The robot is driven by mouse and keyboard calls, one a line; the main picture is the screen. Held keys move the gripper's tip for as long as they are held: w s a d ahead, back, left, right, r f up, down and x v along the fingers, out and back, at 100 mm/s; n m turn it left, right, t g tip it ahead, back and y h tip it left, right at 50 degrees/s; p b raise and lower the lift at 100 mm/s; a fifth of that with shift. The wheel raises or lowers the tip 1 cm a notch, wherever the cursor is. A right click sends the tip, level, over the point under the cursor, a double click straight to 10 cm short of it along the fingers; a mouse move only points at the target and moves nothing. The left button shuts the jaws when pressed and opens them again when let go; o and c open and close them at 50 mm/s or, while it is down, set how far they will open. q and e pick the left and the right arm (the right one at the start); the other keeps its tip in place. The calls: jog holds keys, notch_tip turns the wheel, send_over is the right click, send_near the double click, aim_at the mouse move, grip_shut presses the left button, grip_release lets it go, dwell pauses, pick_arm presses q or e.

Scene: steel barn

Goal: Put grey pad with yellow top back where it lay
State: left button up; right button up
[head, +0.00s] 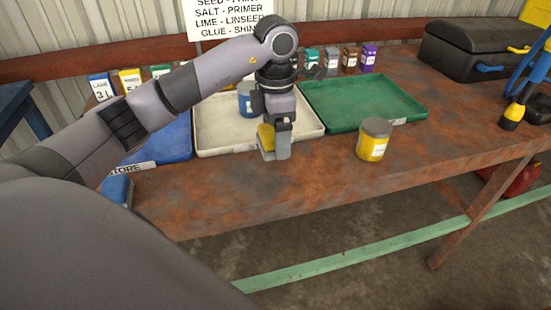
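The grey pad with yellow top (266,138) is at my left gripper (277,140), in front of the white tray's near rim. Its yellow part shows left of the light grey finger; the grey lower part is hard to tell from the finger. My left gripper points down and appears shut on the pad, though its other finger is hidden. I cannot tell whether the pad touches the table (220,195). My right gripper is not in view.
A blue tray (165,146) lies left, a white tray (222,148) in the middle with a blue tin (246,100), and an empty green tray (362,103) right. A yellow tin (374,139) stands near the gripper. A black case (470,52) stands back right. The front right tabletop is bare.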

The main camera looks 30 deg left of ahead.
aim_at(276, 170)
pick_arm(q)
notch_tip(276, 170, down, 7)
jog(key=shift+r, duration=0.2)
dwell(0.3)
jog(key=shift+f, duration=0.2)
jog(key=o, duration=0.8)
jog(key=shift+r, duration=0.15)
